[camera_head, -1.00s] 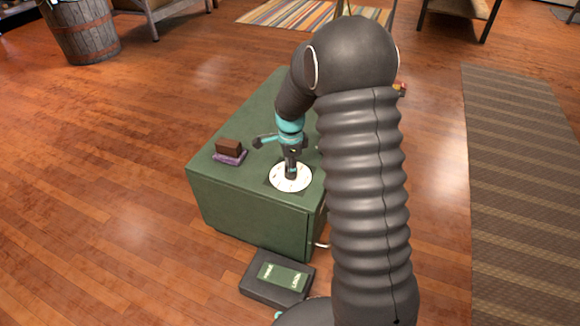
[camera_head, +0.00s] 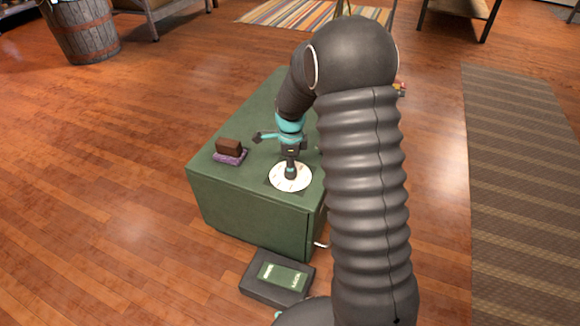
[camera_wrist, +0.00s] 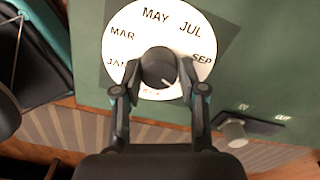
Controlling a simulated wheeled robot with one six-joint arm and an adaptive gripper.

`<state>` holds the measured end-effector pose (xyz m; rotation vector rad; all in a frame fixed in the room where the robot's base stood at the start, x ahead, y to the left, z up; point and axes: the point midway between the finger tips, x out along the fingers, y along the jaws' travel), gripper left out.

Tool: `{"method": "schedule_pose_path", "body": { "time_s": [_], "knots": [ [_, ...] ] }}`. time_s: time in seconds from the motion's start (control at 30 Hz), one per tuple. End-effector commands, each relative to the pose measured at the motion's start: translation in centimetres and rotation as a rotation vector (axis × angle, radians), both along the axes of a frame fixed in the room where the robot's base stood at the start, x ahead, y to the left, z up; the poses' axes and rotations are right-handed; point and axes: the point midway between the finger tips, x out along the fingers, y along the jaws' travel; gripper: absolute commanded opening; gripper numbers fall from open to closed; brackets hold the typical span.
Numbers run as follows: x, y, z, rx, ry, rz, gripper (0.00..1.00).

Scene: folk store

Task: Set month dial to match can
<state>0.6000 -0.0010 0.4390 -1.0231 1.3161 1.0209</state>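The month dial is a white disc (camera_head: 277,184) on top of the green cabinet. In the wrist view the disc (camera_wrist: 118,48) shows JAN, MAR, MAY, JUL and SEP; its lower labels are largely hidden. A dark round knob (camera_wrist: 157,65) with a pale pointer mark sits at its centre. The mark points to the lower right, below SEP. My gripper (camera_head: 290,170) reaches down over the dial. In the wrist view my gripper's fingertips (camera_wrist: 158,70) are on both sides of the knob and appear to touch it. I cannot clearly make out a can.
A brown block (camera_head: 229,147) rests on a purple pad on the green cabinet (camera_head: 250,210). A dark box with a green label (camera_head: 282,275) lies on the floor in front. A small red and yellow thing (camera_head: 401,88) is partly hidden behind my arm. A barrel (camera_head: 85,30) stands far left.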

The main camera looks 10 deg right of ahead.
Motion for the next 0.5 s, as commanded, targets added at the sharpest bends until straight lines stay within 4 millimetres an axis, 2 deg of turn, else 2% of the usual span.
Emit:
{"method": "schedule_pose_path", "body": {
  "time_s": [0.03, 0.07, 0.1, 0.37, 0.5],
  "knots": [
    [0.33, 0.02, 0.22, 0.0, -0.01, -0.001, 0.54],
    [0.31, 0.01, 0.21, 0.001, -0.009, -0.001, 0.62],
    [0.27, 0.01, 0.19, 0.0, -0.008, 0.0, 0.65],
    [0.08, -0.05, 0.1, 0.0, -0.002, -0.001, 0.65],
    [0.11, -0.06, 0.83, 0.0, -0.004, -0.001, 0.65]
  ]
}}
